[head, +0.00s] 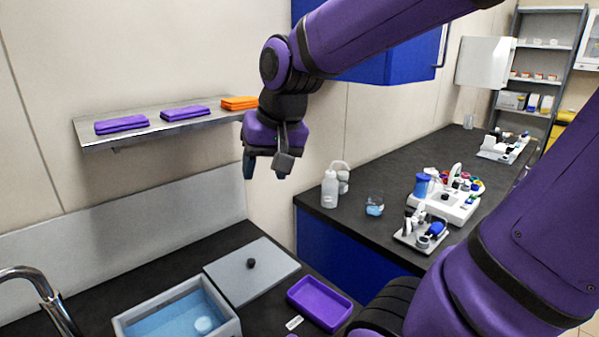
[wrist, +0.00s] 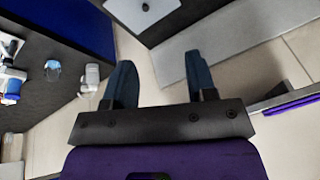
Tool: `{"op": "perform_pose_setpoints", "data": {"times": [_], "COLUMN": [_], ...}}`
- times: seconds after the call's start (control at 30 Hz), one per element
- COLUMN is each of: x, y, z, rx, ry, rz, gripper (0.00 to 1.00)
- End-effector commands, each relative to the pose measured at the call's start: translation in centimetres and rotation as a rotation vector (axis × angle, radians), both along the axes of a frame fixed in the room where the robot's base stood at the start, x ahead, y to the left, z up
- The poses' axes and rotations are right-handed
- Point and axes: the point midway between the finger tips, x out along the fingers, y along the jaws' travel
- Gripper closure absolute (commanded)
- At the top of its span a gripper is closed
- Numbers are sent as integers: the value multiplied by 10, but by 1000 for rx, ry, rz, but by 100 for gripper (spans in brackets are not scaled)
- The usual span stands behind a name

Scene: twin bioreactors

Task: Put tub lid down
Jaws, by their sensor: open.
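The tub lid (head: 238,274) is a flat grey plate with a small black knob (head: 251,263). It lies on the dark counter just right of the tub (head: 225,328), which stands uncovered with blue liquid inside. My gripper (head: 266,170) is open and empty, high above the counter and well above the lid. In the wrist view the two fingers (wrist: 161,82) are spread with nothing between them. Part of the lid (wrist: 150,8) with its knob shows at the top edge of that view.
A purple tray (head: 319,304) lies right of the lid. A wall shelf (head: 145,136) with folded cloths is behind my gripper, and a blue cabinet (head: 385,75) hangs above. A faucet (head: 45,298) is at left. Bottles and a beaker (head: 375,205) stand on the right bench.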

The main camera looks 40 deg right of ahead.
Motion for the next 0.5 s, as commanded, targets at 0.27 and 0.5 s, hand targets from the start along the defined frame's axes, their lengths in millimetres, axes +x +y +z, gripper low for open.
{"op": "perform_pose_setpoints", "data": {"times": [0.27,0.5], "x": [-71,-94], "y": [7,8], "z": [21,23], "rx": [-147,-212], "ry": [-103,-132], "rz": [244,330], "gripper": [48,48]}}
